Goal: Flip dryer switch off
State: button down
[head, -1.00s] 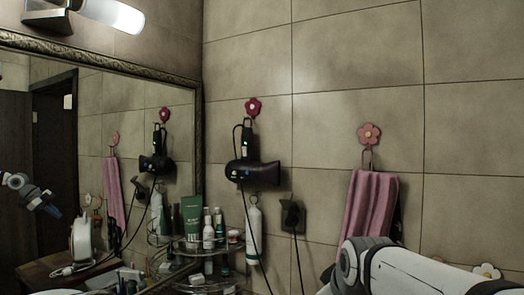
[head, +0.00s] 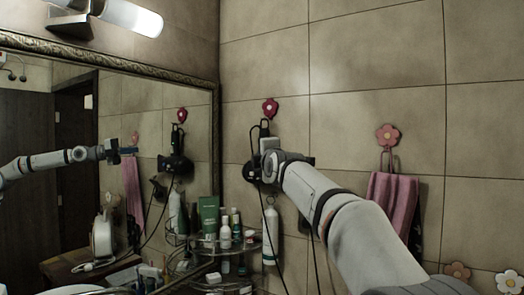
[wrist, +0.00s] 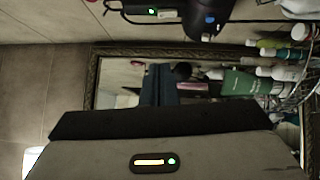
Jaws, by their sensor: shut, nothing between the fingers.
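The black hair dryer (head: 252,172) hangs on the tiled wall below a red flower hook, largely hidden behind my arm in the head view. In the wrist view the dryer (wrist: 207,18) shows along the top edge, turned sideways, with a blue light on its body. A small green light (wrist: 152,11) shows on its handle; the switch position is too small to tell. My gripper (wrist: 160,75) has dark blue fingers, shut and empty, apart from the dryer in the wrist view. My arm hides it in the head view; its reflection shows in the mirror.
The mirror (head: 45,60) is on the left. A corner shelf (head: 215,247) with several bottles stands below the dryer. A white bottle (head: 270,235) hangs under the dryer. A pink towel (head: 392,195) hangs at right. The dryer's cord hangs below it.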

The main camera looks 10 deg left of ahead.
jog(key=shift+w, duration=0.1)
jog(key=w+d+p+x, duration=0.1)
jog(key=d+p+x, duration=0.1)
jog(key=p+x, duration=0.7)
jog(key=shift+d+x, duration=0.35)
jog(key=shift+x, duration=1.4)
jog(key=shift+w, duration=0.1)
